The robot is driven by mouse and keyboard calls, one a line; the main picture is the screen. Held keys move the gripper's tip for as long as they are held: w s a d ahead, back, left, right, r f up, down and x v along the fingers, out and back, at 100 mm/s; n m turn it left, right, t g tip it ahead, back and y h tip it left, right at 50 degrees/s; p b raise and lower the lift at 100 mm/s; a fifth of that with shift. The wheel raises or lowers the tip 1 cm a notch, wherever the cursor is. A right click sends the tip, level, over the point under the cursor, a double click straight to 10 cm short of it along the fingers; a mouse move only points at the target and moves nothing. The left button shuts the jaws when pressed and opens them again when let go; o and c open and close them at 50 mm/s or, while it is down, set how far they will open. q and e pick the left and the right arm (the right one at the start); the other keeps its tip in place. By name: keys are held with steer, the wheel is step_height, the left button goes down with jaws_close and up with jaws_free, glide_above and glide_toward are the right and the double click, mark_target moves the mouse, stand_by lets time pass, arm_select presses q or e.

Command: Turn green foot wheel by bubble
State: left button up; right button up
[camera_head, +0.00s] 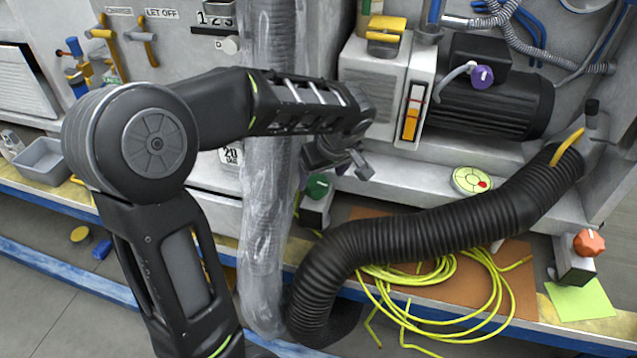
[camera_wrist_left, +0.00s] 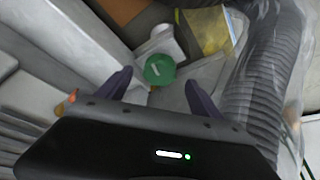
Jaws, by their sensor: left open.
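The green foot wheel (camera_head: 318,185) is a round green knob on a grey block at the foot of the machine, just right of the wrapped hose. In the left wrist view the green foot wheel (camera_wrist_left: 160,69) shows its face with a pale mark, between and beyond my two fingers. My left gripper (camera_head: 345,168) is open and empty, close above the wheel and apart from it; its fingers also show in the left wrist view (camera_wrist_left: 158,92). A round yellow-green dial with a red spot (camera_head: 471,180), perhaps the bubble, lies on the ledge to the right. My right gripper is not in view.
A plastic-wrapped hose (camera_head: 268,200) stands beside the wheel. A thick black corrugated hose (camera_head: 430,225) arches across the front right. Yellow cable (camera_head: 470,300) lies coiled on a brown board. A red-orange foot wheel (camera_head: 588,242) stands at far right.

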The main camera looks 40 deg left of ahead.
mark_target(318, 184)
arm_select(q)
steer(key=x, duration=0.4)
steer(key=shift+f, duration=0.15)
steer(key=shift+c, duration=0.5)
steer(key=c, duration=1.2)
steer(key=shift+b, duration=0.35)
steer(key=shift+c, duration=0.2)
